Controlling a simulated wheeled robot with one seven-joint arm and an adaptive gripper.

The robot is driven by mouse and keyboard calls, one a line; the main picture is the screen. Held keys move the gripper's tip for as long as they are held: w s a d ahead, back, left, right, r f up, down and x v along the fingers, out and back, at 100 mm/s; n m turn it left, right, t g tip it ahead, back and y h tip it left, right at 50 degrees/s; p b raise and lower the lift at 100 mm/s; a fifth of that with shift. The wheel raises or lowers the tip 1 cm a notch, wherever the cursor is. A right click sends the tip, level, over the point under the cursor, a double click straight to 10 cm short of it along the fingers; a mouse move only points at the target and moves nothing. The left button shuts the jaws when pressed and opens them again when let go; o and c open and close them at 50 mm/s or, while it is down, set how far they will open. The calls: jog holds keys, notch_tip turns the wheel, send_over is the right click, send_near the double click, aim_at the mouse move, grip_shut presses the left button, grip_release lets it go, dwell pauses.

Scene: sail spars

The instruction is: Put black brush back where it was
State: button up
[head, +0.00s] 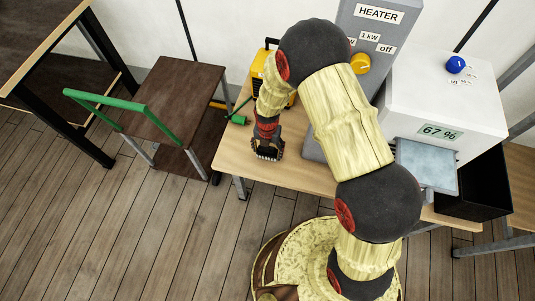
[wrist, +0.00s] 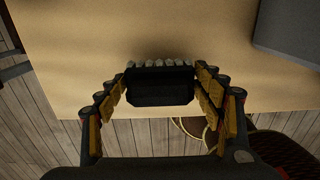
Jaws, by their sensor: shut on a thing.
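My gripper (head: 267,151) is at the left front part of the light wooden table (head: 285,181) in the head view, pointing down. In the wrist view, my gripper (wrist: 160,88) is shut on the black brush (wrist: 160,88), a dark block held between the two fingers. A row of pale grey bristle tufts shows along its far edge. In the head view the brush is mostly hidden by the fingers. The brush appears over the table near its front edge; I cannot tell whether it touches the top.
The grey heater (head: 379,14) and a white box (head: 437,95) with a 67 % display stand at the back right. A yellow object (head: 258,62) and a green one (head: 238,119) are behind and left. A green-handled trolley (head: 172,95) stands left. A black bin (head: 478,185) is at right.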

jog(key=shift+f+b, duration=0.3)
jog(key=shift+f, duration=0.95)
jog(key=shift+f, duration=0.1)
jog(key=o, duration=1.5)
jog(key=shift+c, duration=0.2)
notch_tip(320, 180, up, 12)
jog(key=p, duration=0.4)
